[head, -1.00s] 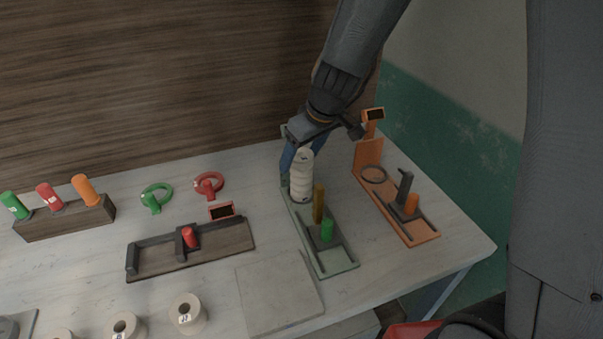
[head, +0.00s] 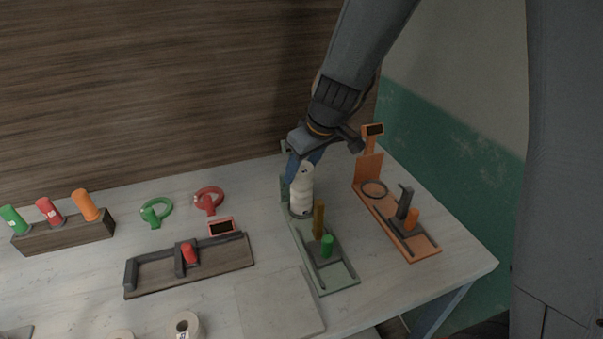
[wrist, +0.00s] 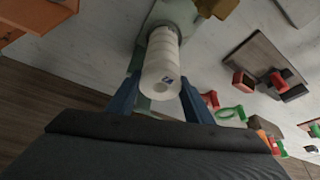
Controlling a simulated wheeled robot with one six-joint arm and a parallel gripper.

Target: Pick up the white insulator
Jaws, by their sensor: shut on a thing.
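The white insulator (head: 302,190) is a ribbed, upright cylinder at the back end of the green fixture (head: 335,275). In the wrist view the insulator (wrist: 161,62) lies between the two blue fingers of my gripper (wrist: 158,95), with a small dark mark on its near end. My gripper (head: 303,165) reaches it from behind and is shut on it. In the head view the insulator's lower end is at the fixture's dark ring; I cannot tell whether it is clear of it. The far finger is partly hidden.
An orange fixture (head: 424,246) stands close on the right. A yellow post (head: 318,217) and a green cylinder (head: 327,245) stand just in front of the insulator. A dark tray (head: 215,272) and red and green rings lie left. A grey plate (head: 280,304) lies in front.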

